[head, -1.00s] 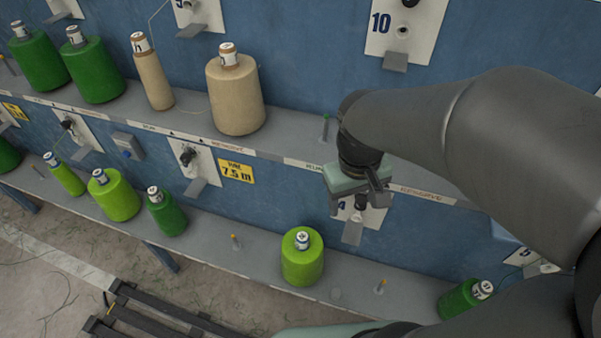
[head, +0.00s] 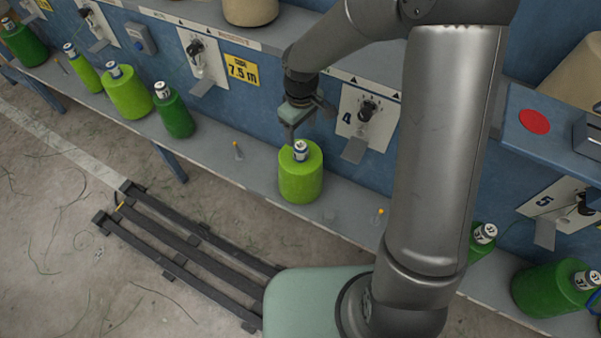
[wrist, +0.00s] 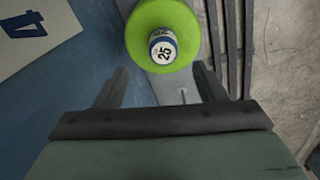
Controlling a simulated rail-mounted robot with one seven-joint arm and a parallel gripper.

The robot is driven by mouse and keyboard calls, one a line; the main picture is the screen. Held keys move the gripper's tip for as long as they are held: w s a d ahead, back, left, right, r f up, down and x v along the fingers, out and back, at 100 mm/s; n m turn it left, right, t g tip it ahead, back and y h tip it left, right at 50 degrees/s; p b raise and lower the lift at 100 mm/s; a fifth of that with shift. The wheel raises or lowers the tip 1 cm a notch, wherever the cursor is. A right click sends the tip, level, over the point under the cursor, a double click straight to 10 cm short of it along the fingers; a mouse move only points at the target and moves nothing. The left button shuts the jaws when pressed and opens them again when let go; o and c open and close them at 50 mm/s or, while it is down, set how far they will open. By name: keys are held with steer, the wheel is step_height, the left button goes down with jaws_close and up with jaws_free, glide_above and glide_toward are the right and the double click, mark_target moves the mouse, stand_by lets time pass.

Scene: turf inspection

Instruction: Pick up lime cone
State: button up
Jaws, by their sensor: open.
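A lime cone (head: 301,178) stands upright on the lower grey shelf, with a white and blue labelled top. In the wrist view the lime cone (wrist: 166,30) is seen from above, its label reading 25, just beyond my fingertips and a little left of the right finger. My gripper (head: 292,134) is open and empty, above and close to the cone's top in the head view. The wrist view shows both fingers (wrist: 160,80) spread apart, with nothing between them. Another lime cone (head: 128,92) and a slim lime one (head: 83,73) stand further left.
Small pegs (head: 238,151) rise from the shelf (head: 215,146) on both sides of the nearer lime cone. The blue wall (head: 268,108) with a plate marked 4 (head: 368,117) is close behind.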

mark_target(300, 145)
steer(key=f, duration=0.2)
steer(key=f+b, duration=0.1)
steer(key=f, duration=0.5)
steer(key=shift+s+a+f, duration=0.1)
steer(key=shift+s, duration=0.2)
jaws_close()
